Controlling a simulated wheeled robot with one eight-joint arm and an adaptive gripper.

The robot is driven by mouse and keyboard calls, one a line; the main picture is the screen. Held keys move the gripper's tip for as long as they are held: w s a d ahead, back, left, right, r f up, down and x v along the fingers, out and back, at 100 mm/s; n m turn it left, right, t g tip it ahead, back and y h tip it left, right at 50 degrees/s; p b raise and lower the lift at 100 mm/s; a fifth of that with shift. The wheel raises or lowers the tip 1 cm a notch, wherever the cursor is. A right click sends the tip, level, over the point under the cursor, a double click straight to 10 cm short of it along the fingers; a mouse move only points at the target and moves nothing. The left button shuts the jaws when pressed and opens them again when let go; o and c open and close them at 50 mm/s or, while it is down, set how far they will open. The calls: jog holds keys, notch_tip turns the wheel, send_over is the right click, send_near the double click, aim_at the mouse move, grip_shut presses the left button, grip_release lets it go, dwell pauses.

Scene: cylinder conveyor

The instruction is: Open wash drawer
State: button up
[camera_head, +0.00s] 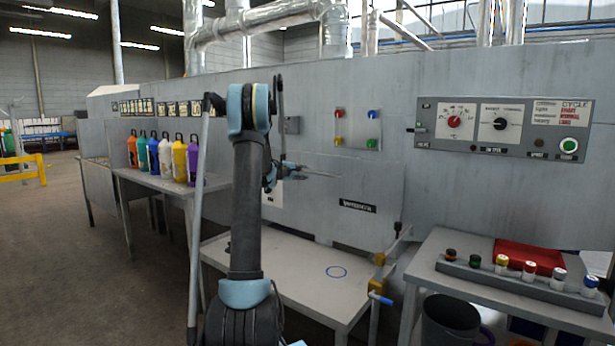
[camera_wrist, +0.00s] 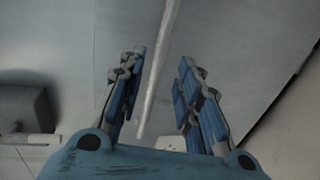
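A grey wall unit (camera_head: 390,180) has a front panel with a dark, hard-to-read label (camera_head: 357,205); I cannot tell for certain which part is the wash drawer. My gripper (camera_head: 290,170) is in front of this panel, partly hidden by my own arm. A thin pale bar (camera_head: 322,174), possibly a handle, extends to the right from the gripper. In the wrist view my gripper (camera_wrist: 160,88) is open, with blue-padded fingers spread apart. A pale bar (camera_wrist: 157,75) runs between them, with visible gaps on both sides. Its depth relative to the fingertips is unclear.
A low table (camera_head: 300,275) with a blue circle stands below the panel. Several colored bottles (camera_head: 165,158) stand on a left shelf. A control panel (camera_head: 500,128) is at upper right. A right table (camera_head: 440,265) holds a red tray (camera_head: 528,256) and small capped items.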

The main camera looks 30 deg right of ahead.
aim_at(308, 172)
jog(key=x, duration=0.6)
jog(key=shift+d+f, duration=0.1)
jog(key=shift+d, duration=0.15)
jog(key=shift+c, duration=0.3)
